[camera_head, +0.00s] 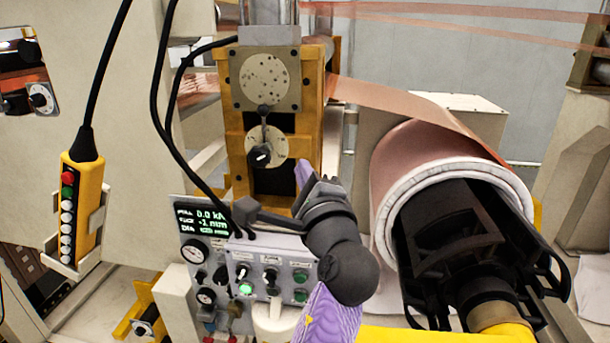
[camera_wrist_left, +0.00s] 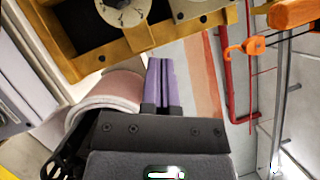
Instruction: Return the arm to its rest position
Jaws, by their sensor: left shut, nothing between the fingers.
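My left arm comes up from the bottom centre of the head view, with a purple section low down and dark grey joints above it. My left gripper (camera_head: 303,172) points upward, in front of the yellow roller stand (camera_head: 310,110) and just right of the control panel. In the left wrist view, its two purple fingers (camera_wrist_left: 160,68) lie together, shut, with nothing between them. No touch with the stand can be made out. My right gripper is not in view.
The control panel (camera_head: 250,262) has a lit green button and a display. A large copper foil roll (camera_head: 400,165) on a black chuck stands at right. A yellow pendant (camera_head: 82,205) hangs at left on a black cable. In the left wrist view, an orange hook (camera_wrist_left: 245,47) shows at right.

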